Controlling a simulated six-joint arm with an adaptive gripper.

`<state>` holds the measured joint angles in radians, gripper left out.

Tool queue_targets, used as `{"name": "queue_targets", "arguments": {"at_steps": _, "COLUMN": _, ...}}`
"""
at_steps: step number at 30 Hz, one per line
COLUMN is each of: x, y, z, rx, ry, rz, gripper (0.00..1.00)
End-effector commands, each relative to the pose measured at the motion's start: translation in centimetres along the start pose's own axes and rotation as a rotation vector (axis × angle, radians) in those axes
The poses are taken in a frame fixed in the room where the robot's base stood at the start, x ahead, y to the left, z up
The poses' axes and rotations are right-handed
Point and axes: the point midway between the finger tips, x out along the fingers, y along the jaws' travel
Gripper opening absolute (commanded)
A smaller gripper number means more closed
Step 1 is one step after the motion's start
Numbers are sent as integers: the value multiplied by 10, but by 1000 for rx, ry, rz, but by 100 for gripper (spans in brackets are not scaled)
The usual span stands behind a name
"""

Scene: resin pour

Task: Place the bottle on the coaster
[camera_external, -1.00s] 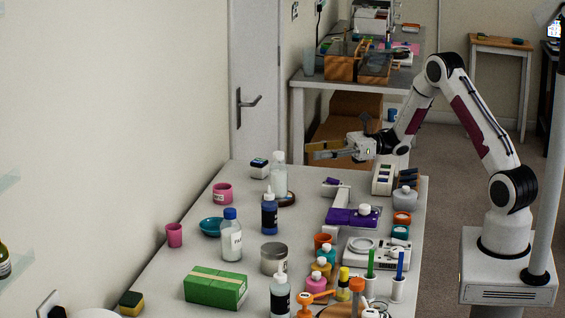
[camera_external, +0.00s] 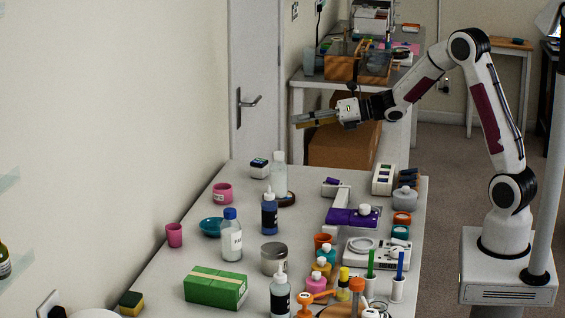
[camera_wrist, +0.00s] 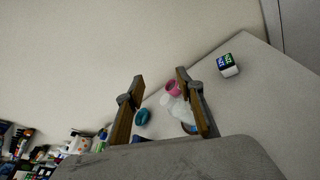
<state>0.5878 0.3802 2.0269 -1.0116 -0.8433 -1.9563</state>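Several bottles stand on the table; I cannot tell which one the task means. A clear bottle with a whitish top (camera_external: 279,173) stands at the far end, and it also shows in the wrist view (camera_wrist: 180,110). A dark round disc (camera_external: 288,199), possibly the coaster, lies right beside its base, partly hidden; I cannot tell whether they overlap. A blue bottle (camera_external: 269,217) and a white bottle with a blue cap (camera_external: 231,242) stand nearer. My gripper (camera_external: 296,122) is open and empty, in the air above the table's far end; its fingers are apart in the wrist view (camera_wrist: 160,75).
A pink cup (camera_external: 222,193), a teal bowl (camera_external: 210,228), a green box (camera_external: 215,288) and a metal tin (camera_external: 273,259) are on the left half. A purple-based stand (camera_external: 352,217) and small jars crowd the right. A small white-and-dark box (camera_external: 259,168) sits at the far edge.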

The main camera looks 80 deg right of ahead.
Motion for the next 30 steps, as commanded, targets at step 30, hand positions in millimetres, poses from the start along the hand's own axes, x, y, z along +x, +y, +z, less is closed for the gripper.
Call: {"name": "queue_targets", "arguments": {"at_steps": 30, "x": -153, "y": 90, "z": -23, "rx": 1318, "ry": -256, "rz": -499, "gripper": 37}}
